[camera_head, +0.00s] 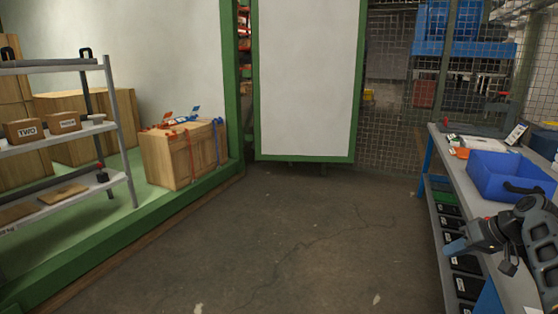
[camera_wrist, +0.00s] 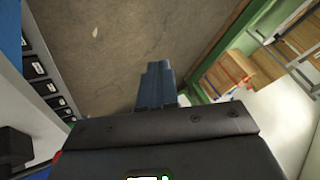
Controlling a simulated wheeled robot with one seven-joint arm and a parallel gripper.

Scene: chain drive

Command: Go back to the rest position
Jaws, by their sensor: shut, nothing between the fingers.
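My gripper (camera_head: 456,247) is at the right edge of the head view, beside the front edge of the workbench and reaching out over the floor. In the wrist view its blue fingers (camera_wrist: 157,84) are together, with nothing between them. They point at bare concrete floor. My dark arm bends behind the gripper at the right edge of the head view and hides part of the bench.
A blue bin (camera_head: 500,180) stands on the grey workbench (camera_head: 440,150), close behind my gripper. Black bins line the shelf below. A grey shelf rack (camera_head: 122,150) and a wooden crate (camera_head: 170,160) stand at left. The middle floor is clear.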

